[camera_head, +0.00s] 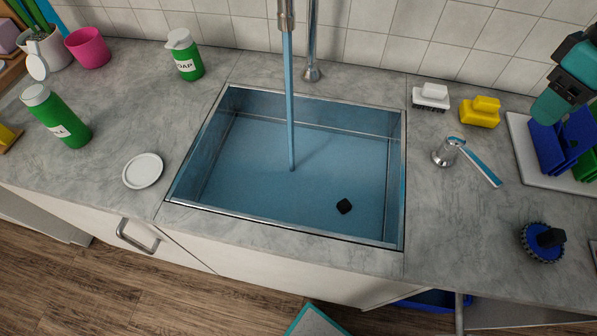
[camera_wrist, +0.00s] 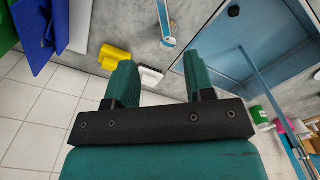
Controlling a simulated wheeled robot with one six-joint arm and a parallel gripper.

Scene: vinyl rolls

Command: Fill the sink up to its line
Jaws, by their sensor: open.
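The sink (camera_head: 404,190) is a steel-rimmed rectangular basin holding blue-tinted water (camera_head: 260,170). A blue stream (camera_head: 289,90) falls from the faucet (camera_head: 286,15) into it. A thin line (camera_head: 310,126) runs along the back inner wall; I cannot tell whether it is the fill mark or the water's edge. A small black piece (camera_head: 344,206) shows in the basin. A metal tap lever with a blue-topped handle (camera_head: 470,160) stands right of the sink; it also shows in the wrist view (camera_wrist: 165,22). My gripper (camera_head: 557,104) is open and empty at the upper right, apart from the lever.
A white brush (camera_head: 430,97) and yellow sponge (camera_head: 480,111) lie behind the lever. A rack with blue plates (camera_head: 563,140) stands right, near my gripper. A round blue scrubber (camera_head: 542,241) lies in front. Green bottles (camera_head: 185,55) and a white dish (camera_head: 143,170) stand left.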

